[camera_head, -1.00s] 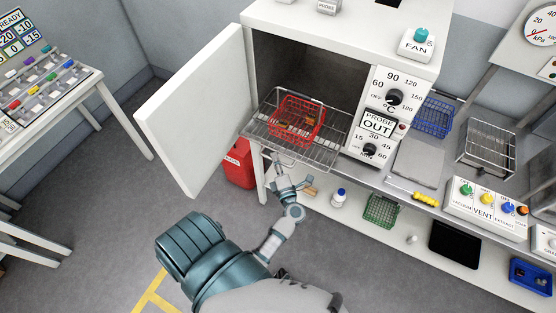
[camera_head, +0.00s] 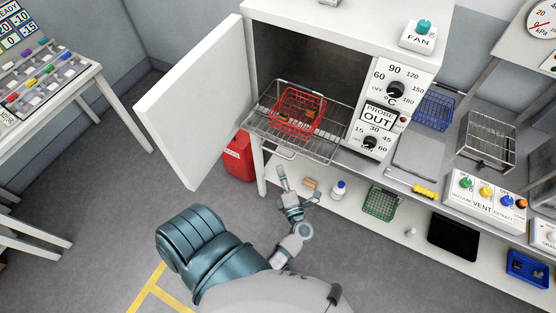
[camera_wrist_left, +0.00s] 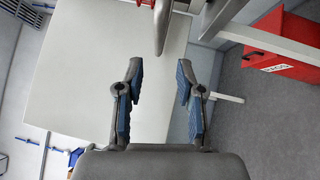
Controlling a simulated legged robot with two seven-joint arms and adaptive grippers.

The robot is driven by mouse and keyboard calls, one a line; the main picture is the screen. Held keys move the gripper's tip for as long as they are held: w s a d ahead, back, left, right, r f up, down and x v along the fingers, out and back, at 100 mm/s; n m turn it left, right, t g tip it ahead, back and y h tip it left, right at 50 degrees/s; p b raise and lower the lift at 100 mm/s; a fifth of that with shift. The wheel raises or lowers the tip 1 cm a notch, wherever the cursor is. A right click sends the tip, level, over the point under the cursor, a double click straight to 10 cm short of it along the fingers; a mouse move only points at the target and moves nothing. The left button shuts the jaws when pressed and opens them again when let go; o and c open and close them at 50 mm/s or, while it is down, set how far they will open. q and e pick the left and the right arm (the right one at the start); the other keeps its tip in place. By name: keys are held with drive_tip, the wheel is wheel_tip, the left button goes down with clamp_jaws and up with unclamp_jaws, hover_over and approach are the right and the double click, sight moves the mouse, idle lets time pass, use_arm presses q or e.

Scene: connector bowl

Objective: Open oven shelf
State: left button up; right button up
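The oven's wire shelf (camera_head: 325,147) sticks out of the open oven front, with its wire handle (camera_head: 279,154) at the near edge. A red wire basket (camera_head: 299,110) stands on the shelf with small brownish items in it. The white oven door (camera_head: 195,100) stands wide open to the left. My left gripper (camera_head: 282,174) is just below the shelf handle in the head view and looks apart from it. In the left wrist view its blue-padded fingers (camera_wrist_left: 159,72) are spread with nothing between them. My right gripper is not in view.
A red container (camera_head: 239,158) stands behind the door's lower edge; it also shows in the left wrist view (camera_wrist_left: 285,48). A lower shelf holds a small bottle (camera_head: 338,190) and a green basket (camera_head: 381,202). The oven's control panel (camera_head: 388,105) is at right. Floor is clear in front.

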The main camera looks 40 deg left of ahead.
use_arm(q)
drive_tip(key=shift+s+d+f, duration=0.45)
drive_tip(key=shift+s+d, duration=0.2)
drive_tip(key=shift+s, duration=0.15)
drive_tip(key=shift+d+r, duration=0.1)
drive_tip(key=shift+d, duration=0.2)
